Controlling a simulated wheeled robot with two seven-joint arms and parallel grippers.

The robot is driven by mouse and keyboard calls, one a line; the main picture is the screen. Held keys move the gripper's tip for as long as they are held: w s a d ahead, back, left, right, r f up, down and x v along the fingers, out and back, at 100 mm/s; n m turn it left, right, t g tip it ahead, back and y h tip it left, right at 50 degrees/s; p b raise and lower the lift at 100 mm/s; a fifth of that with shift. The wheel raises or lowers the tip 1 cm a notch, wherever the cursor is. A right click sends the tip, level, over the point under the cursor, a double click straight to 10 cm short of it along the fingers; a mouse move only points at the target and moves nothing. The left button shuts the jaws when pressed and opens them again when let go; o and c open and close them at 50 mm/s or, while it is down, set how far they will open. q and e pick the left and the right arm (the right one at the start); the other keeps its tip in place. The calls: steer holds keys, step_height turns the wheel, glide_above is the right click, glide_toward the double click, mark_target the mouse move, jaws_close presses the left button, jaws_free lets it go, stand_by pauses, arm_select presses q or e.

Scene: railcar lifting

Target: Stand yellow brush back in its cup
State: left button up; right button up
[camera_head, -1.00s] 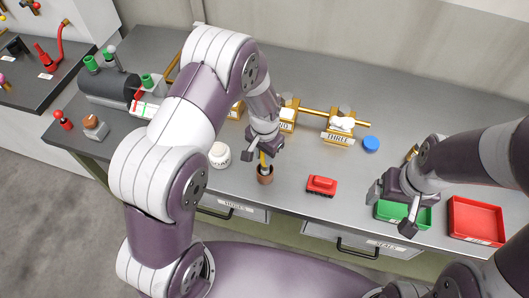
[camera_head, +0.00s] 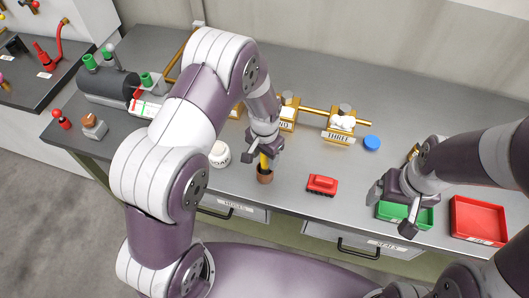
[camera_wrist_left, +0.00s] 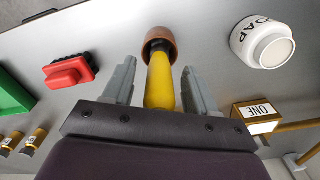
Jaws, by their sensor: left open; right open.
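The yellow brush (camera_head: 264,161) stands upright in the brown cup (camera_head: 265,177) near the front of the bench. In the left wrist view the brush's yellow handle (camera_wrist_left: 160,82) runs between the fingers, and its dark end sits inside the cup (camera_wrist_left: 160,42). My left gripper (camera_head: 263,148) is open around the handle, with a gap on both sides of it in the wrist view. Its palm hides the upper end of the handle. My right gripper (camera_head: 393,212) is open and empty over the green tray (camera_head: 418,214).
A white soap jar (camera_head: 220,154) stands left of the cup, and a red toy railcar (camera_head: 322,185) lies to its right. A red tray (camera_head: 478,219) is at the far right. Brass blocks with labels (camera_head: 339,128) and a blue disc (camera_head: 371,143) are behind.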

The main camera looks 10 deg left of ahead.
arm_select(q)
step_height(320, 180, up, 12)
steer(key=b, duration=0.3)
steer(key=shift+r, duration=0.3)
stand_by(0.5)
